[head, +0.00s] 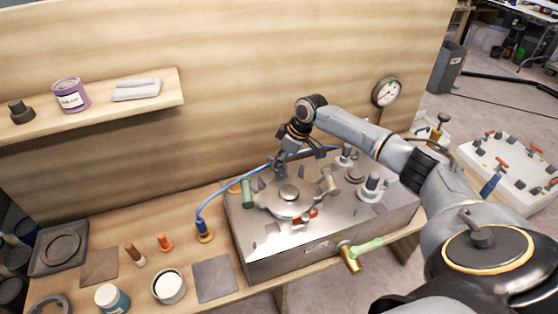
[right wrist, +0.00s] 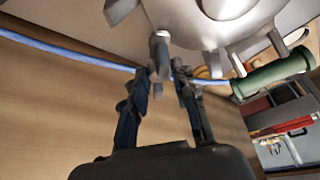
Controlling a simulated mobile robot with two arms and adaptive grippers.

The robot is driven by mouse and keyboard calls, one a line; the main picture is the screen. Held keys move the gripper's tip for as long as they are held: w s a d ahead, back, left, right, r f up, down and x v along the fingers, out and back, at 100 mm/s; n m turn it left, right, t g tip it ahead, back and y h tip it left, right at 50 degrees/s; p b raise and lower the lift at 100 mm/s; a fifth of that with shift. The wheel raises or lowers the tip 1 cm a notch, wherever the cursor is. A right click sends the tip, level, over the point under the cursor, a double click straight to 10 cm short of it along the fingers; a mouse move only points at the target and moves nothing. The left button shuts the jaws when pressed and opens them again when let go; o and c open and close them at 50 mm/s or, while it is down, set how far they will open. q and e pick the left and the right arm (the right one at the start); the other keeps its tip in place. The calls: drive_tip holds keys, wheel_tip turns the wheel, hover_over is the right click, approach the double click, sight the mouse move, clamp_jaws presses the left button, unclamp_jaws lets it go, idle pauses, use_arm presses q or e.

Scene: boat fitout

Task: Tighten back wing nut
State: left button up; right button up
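A steel box (head: 290,262) stands on the wooden bench, with a round lid (head: 289,194) on its top. My right gripper (head: 276,172) reaches in from the right to the lid's back side. In the right wrist view the round lid (right wrist: 215,20) is at the top, and a grey wing nut (right wrist: 159,55) stands at its edge. The fingers of my right gripper (right wrist: 163,80) are apart, with their tips close to this wing nut; I cannot tell whether they touch it. In the head view the gripper hides this nut. My left gripper is not in view.
A green handle (head: 248,192), a grey lever (head: 329,182) and a red fitting (head: 302,216) surround the lid. A blue hose (head: 233,184) runs behind the box and passes near the fingers. A wooden wall (head: 220,100) rises close behind.

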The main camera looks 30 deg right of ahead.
clamp_jaws()
drive_tip(key=shift+r+m+p, duration=0.15)
drive_tip(key=shift+m+p, duration=0.25)
drive_tip(key=shift+p, duration=0.3)
drive_tip(key=m+h+p, duration=0.1)
drive_tip(key=m+p, duration=0.2)
drive_tip(key=p, duration=0.1)
drive_tip(key=shift+s+a+t, duration=0.1)
drive_tip(key=shift+a+t, duration=0.05)
drive_tip(key=shift+t, duration=0.15)
drive_tip(key=m+h+p, duration=0.1)
drive_tip(key=m+p, duration=0.1)
drive_tip(key=shift+p, duration=0.3)
drive_tip(key=shift+f+m, duration=0.2)
drive_tip(key=shift+m, duration=0.1)
